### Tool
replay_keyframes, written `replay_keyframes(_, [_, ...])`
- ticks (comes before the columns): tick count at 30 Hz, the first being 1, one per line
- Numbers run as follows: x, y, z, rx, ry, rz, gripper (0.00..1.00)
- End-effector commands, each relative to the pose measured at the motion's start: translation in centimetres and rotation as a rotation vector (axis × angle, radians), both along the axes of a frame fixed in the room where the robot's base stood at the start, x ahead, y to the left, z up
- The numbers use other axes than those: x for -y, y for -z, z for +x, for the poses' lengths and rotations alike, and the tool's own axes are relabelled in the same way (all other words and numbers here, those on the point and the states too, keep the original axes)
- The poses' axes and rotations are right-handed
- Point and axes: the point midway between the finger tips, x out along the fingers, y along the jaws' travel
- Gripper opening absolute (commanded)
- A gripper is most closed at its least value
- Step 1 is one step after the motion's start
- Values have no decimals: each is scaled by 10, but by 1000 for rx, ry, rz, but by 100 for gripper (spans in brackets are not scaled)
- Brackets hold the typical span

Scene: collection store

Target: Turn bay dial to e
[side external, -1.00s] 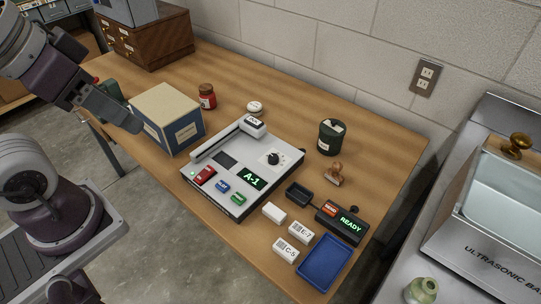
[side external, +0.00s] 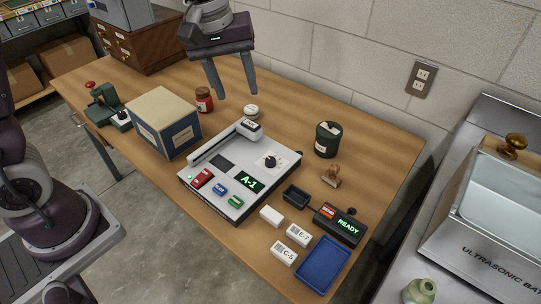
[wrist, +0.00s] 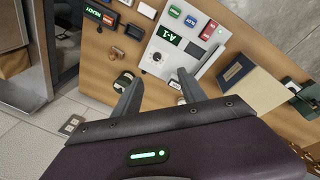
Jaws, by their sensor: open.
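The grey control box (side external: 225,196) sits on the wooden table, with red, blue and green buttons on its front. Its screen (side external: 249,180) reads A-1. The bay dial (side external: 269,161) is a black knob on a pale round plate near the box's right edge; its letters are too small to read. It also shows in the wrist view (wrist: 157,57). My gripper (side external: 234,95) is open and empty, pointing down above the far part of the table, behind and left of the dial and apart from it. In the wrist view its two fingers (wrist: 158,88) reach toward the box.
A hinged grey arm (side external: 220,144) lies along the box's back left. A blue-and-cream box (side external: 165,124), red jar (side external: 204,99), white round item (side external: 251,111), dark green canister (side external: 328,139) and wooden stamp (side external: 331,176) stand around. A READY device (side external: 339,223) and blue tray (side external: 323,263) are at front right.

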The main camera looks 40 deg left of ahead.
Motion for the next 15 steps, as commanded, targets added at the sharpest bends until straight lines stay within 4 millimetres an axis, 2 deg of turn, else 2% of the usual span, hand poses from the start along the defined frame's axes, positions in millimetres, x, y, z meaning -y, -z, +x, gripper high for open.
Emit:
replay_keyframes(1, [3,35,26,-57,-83,-7,49])
replay_keyframes(3, [6,82,56,-111,-205,-13,49])
replay_keyframes(7, [10,156,85,-177,-374,-4,49])
replay_keyframes(9, [11,181,91,-197,-427,0,49])
replay_keyframes(15, [11,216,93,-213,-468,5,49])
